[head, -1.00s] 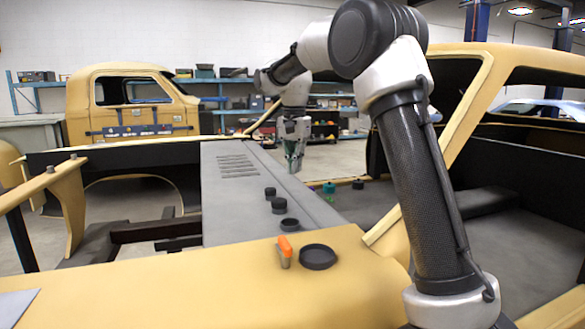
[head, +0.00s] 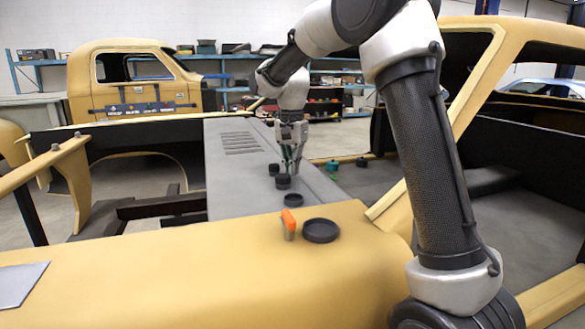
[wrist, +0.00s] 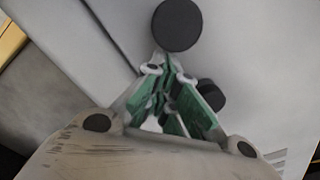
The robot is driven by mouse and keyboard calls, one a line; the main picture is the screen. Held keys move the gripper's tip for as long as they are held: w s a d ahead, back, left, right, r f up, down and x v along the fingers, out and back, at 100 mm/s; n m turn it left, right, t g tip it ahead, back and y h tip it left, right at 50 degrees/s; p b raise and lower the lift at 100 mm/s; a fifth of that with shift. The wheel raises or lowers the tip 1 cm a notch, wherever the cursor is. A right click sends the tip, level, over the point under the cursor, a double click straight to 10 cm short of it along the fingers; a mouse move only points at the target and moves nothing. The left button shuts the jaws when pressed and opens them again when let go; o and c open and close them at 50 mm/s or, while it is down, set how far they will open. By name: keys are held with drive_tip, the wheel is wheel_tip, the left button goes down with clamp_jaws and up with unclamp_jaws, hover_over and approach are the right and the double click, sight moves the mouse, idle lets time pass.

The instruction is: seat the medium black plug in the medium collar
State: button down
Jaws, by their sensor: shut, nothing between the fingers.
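Black round pieces stand in a row on the grey panel (head: 228,180) in the head view: a small one (head: 274,169), a wider one (head: 283,182) and a low ring-like one (head: 292,200). I cannot tell for sure which is the medium plug or the medium collar. My gripper (head: 295,186) points down just right of the first two, shut and empty. In the wrist view, its green-padded fingers (wrist: 165,66) meet just below a large black disc (wrist: 178,25). A smaller black piece (wrist: 211,95) is partly hidden behind the right finger.
A shallow black dish (head: 321,231) and an orange-topped piece (head: 289,224) stand on the yellow body panel (head: 200,260) in front. A teal piece (head: 332,165) and another black piece (head: 362,161) lie to the right. A slanted yellow pillar (head: 470,90) rises near my arm.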

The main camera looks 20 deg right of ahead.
drive_tip(key=shift+s+a, duration=0.65)
drive_tip(key=shift+s+f, duration=0.1)
drive_tip(key=shift+f, duration=0.05)
wheel_tip(320, 180, up, 12)
drive_tip(key=shift+w+d+r, duration=0.2)
drive_tip(key=shift+w+d, duration=0.05)
drive_tip(key=shift+d, duration=0.05)
